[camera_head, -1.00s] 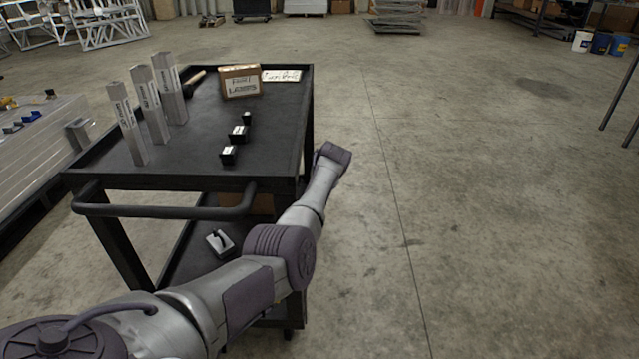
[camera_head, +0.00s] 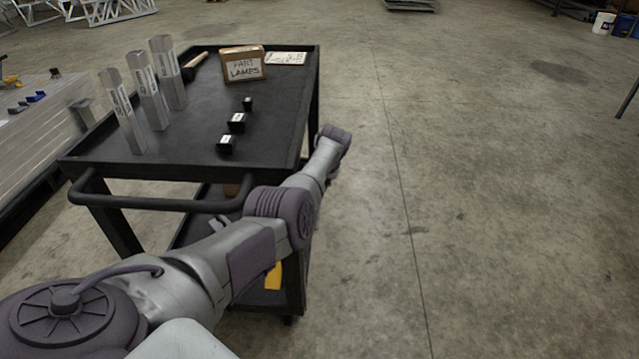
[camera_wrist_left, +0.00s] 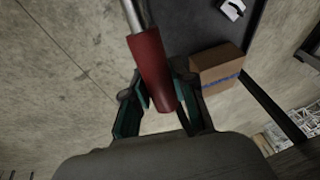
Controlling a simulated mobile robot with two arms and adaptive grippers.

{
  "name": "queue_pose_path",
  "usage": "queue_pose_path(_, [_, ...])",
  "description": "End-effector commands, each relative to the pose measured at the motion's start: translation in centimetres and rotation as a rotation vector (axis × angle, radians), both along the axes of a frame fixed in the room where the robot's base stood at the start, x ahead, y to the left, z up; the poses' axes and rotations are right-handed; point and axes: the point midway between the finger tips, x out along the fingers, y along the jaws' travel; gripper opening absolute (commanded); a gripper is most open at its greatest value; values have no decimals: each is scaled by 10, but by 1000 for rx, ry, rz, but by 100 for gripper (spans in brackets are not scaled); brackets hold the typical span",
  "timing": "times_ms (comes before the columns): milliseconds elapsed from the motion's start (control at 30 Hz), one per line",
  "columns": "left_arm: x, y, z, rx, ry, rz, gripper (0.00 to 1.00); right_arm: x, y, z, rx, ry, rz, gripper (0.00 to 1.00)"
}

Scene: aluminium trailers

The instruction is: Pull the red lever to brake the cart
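The red lever (camera_wrist_left: 152,70) shows in the left wrist view as a red grip on a grey metal rod. It lies between the two teal-and-dark fingers of my left gripper (camera_wrist_left: 160,88). The fingers are close along both sides of the grip; I cannot tell whether they press on it. The black cart (camera_head: 190,166) stands at the left in the head view, its push handle (camera_head: 150,204) towards me. My left arm reaches past the cart's near right corner, and its gripper and the lever are hidden there. My right gripper is not in view.
The cart top carries several upright metal profiles (camera_head: 148,92), small black blocks (camera_head: 237,122) and a cardboard box (camera_head: 243,64). A yellow object (camera_head: 273,276) shows near the lower shelf. A metal trailer bed (camera_head: 35,140) stands left.

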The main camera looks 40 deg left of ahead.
Motion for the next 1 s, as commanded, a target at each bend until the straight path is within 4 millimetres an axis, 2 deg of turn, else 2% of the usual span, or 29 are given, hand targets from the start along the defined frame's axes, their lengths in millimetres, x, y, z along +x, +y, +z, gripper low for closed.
queue_pose_path(33, [0, 0, -1, 0, 1, 1, 35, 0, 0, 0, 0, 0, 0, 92])
queue_pose_path(133, [-1, 0, -1, 0, 1, 1, 52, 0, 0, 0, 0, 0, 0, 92])
queue_pose_path(567, [0, -2, 4, 1, 0, 1, 52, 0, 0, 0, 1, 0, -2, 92])
queue_pose_path(800, [-5, -11, 28, 1, -2, 1, 52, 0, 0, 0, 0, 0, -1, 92])
queue_pose_path(1000, [-12, -25, 68, 1, -4, 0, 52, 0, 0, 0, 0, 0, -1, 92])
